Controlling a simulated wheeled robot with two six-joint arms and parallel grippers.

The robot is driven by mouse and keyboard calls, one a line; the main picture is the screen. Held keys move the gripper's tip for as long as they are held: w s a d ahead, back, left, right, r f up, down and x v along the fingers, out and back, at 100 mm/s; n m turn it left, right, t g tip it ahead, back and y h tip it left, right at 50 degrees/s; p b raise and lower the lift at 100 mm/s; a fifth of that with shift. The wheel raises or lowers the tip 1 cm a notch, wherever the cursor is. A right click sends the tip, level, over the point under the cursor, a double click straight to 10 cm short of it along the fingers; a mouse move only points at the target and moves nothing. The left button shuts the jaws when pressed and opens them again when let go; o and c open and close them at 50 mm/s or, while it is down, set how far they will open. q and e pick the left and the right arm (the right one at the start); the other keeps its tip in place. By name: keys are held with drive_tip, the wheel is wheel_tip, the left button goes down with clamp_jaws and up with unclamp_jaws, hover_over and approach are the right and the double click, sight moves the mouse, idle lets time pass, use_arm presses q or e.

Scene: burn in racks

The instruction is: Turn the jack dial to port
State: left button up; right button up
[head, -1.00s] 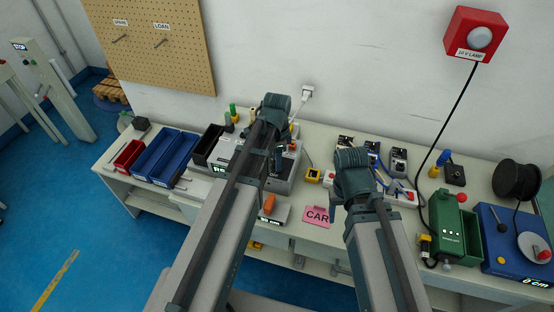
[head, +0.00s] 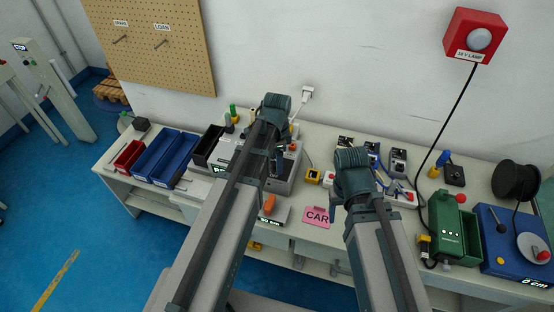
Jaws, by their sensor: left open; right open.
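I cannot make out a jack dial marked with port. A grey unit (head: 284,186) with a small display stands on the bench, largely hidden behind my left arm. My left gripper (head: 279,161) is over this unit, pointing down, with its jaws open; the arm hides much of what is under it. My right gripper (head: 336,211) is open over the bench, to the right of the pink CAR card (head: 317,217), and holds nothing that I can see. Whether either gripper touches anything is hidden.
Blue bins (head: 165,158) and a red bin (head: 129,156) stand at the bench's left. Right are a green device (head: 452,236), a blue box (head: 512,262) reading 0 cm and a black reel (head: 516,179). A red lamp box (head: 475,36) hangs on the wall, its cable running down.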

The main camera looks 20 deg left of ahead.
use_arm(q)
wheel_tip(320, 180, up, 14)
drive_tip(key=p, duration=1.3)
drive_tip(key=shift+f, duration=0.2)
drive_tip(key=shift+f, duration=0.1)
drive_tip(key=s+d+f+n+b, duration=0.3)
drive_tip(key=s+d+n, duration=0.1)
drive_tip(key=s, duration=0.3)
drive_tip(key=s+d+f+n+y+b, duration=0.1)
drive_tip(key=s+d+f+n+b, duration=0.2)
drive_tip(key=s+d, duration=0.3)
drive_tip(key=shift+s+d+f+n, duration=0.2)
drive_tip(key=shift+s+d+n, duration=0.2)
drive_tip(key=shift+s+n, duration=0.4)
drive_tip(key=shift+w, duration=0.1)
